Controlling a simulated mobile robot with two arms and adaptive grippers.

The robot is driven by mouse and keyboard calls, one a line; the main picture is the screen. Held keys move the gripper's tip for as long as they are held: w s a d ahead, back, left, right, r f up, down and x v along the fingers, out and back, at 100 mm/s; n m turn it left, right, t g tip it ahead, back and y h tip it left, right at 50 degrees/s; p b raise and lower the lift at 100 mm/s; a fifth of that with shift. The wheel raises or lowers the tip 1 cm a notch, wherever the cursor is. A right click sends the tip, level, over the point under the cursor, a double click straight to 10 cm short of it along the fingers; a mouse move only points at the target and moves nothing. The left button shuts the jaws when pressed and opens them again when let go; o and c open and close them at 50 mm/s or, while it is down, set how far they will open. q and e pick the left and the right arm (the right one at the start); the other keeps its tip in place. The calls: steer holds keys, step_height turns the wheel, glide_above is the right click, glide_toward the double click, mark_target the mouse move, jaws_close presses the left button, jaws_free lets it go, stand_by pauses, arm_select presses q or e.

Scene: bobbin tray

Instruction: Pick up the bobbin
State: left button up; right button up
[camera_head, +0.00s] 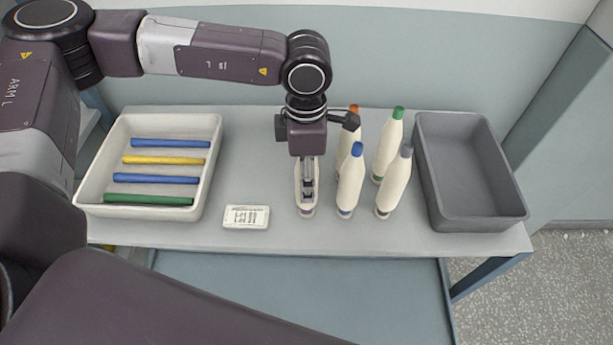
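Several cream, cone-shaped bobbins with coloured tips stand upright on the table right of centre. One bobbin (307,210) stands directly under my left gripper (308,190), which points down and overlaps it. Its tip is hidden by the gripper. The fingers lie over its upper body, and I cannot tell whether they touch it. The others are a blue-tipped bobbin (348,185), a grey-tipped bobbin (393,187), a green-tipped bobbin (386,150) and an orange-tipped bobbin (347,147), partly hidden. My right gripper is not in view.
A white tray (214,170) at the left holds blue, yellow and green rods. An empty grey bin (468,170) stands at the right end. A small white printed box (246,217) lies at the front.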

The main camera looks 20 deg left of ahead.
arm_select(q)
steer(key=c, duration=1.1)
steer(key=shift+r, duration=0.15)
